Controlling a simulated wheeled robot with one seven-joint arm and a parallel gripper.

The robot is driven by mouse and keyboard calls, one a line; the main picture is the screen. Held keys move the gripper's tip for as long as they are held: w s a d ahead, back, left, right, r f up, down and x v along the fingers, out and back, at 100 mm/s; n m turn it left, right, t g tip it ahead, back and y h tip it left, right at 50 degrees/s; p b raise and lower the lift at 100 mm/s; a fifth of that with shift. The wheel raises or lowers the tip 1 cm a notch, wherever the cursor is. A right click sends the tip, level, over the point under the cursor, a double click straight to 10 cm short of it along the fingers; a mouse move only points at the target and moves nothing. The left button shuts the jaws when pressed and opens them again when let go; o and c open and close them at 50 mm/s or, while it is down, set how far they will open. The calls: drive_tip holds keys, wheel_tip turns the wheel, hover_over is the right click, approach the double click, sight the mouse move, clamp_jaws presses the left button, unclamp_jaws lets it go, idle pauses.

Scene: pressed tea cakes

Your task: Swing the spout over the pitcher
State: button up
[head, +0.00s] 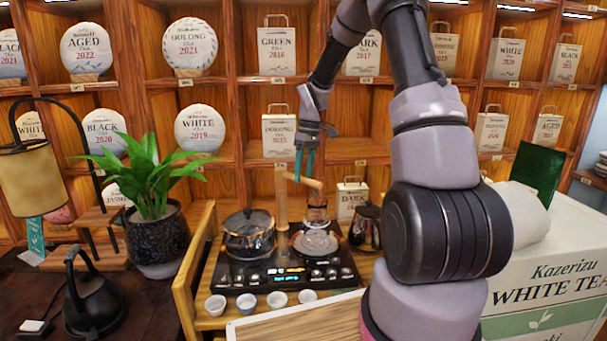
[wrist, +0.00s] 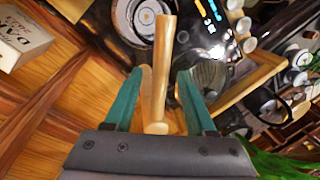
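The pale wooden spout (head: 308,182) sticks out sideways from an upright wooden post (head: 281,205) behind the black cooktop (head: 285,276). My gripper (head: 304,165) hangs just above the spout in the head view, its teal fingers pointing down. In the wrist view a pale wooden piece of the spout (wrist: 163,65) lies between the fingers of my gripper (wrist: 157,95), with gaps on both sides. The gripper is open. A small amber-tinted glass vessel (head: 316,214), possibly the pitcher, stands below the spout's right end. I cannot tell whether the spout is exactly over it.
A glass pot (head: 248,238) sits on the left burner, and a round metal plate (head: 316,243) on the right. A dark metal jug (head: 366,228) stands to the right. Several small cups (head: 277,299) line the front edge. Shelves of tea cakes rise behind; a potted plant (head: 156,225) stands left.

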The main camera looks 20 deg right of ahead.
wheel_tip(320, 180, up, 11)
drive_tip(key=w+d, duration=0.1)
drive_tip(key=shift+d+f, duration=0.2)
drive_tip(key=shift+d, duration=0.15)
idle(0.5)
drive_tip(key=s+a+r+m+t, duration=0.1)
drive_tip(key=s+r+m+t, duration=0.3)
drive_tip(key=s, duration=1)
drive_tip(key=s+a+r+m+t, duration=0.2)
drive_tip(key=s+r+m+t, duration=0.2)
drive_tip(key=s+r+m, duration=0.3)
drive_tip(key=s+r, duration=0.3)
drive_tip(key=s, duration=0.4)
drive_tip(key=shift+s+a+r, duration=0.2)
drive_tip(key=shift+s+r, duration=0.05)
drive_tip(key=shift+r, duration=0.1)
